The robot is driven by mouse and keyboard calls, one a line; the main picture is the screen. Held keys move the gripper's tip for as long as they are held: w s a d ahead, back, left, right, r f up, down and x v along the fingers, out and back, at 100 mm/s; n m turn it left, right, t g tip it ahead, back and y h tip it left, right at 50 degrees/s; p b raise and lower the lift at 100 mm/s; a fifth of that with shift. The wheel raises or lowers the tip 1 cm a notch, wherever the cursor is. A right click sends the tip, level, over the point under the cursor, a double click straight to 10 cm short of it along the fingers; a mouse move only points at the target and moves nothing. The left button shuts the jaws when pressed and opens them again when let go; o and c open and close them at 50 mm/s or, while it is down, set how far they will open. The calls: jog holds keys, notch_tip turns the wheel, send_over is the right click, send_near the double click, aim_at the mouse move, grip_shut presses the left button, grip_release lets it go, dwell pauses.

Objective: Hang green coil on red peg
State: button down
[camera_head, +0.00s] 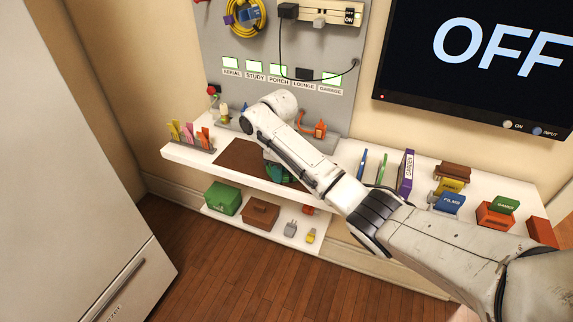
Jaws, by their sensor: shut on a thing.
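My arm reaches in from the lower right, and its forearm covers much of the shelf's middle. My gripper (271,157) is mostly hidden below the forearm, over the brown mat (231,153). It is shut on the green coil (284,174), a dark green bundle of which only part shows. The fingers cannot be made out clearly. A red knob (212,90) shows at the grey panel's lower left. A red bit (197,1) shows at the panel's top left, cut by the picture edge; I cannot tell which is the red peg.
A yellow coil (245,16) hangs high on the grey panel (300,50). An orange coil (320,129) is at its lower right. Tools, a purple GARDEN book (405,173) and labelled blocks stand on the white shelf's right. A screen (480,60) hangs above.

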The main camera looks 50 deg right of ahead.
jog(key=shift+r+p, duration=0.7)
jog(key=shift+p, duration=0.15)
jog(key=shift+r+p, duration=2.75)
jog(key=shift+r, duration=0.1)
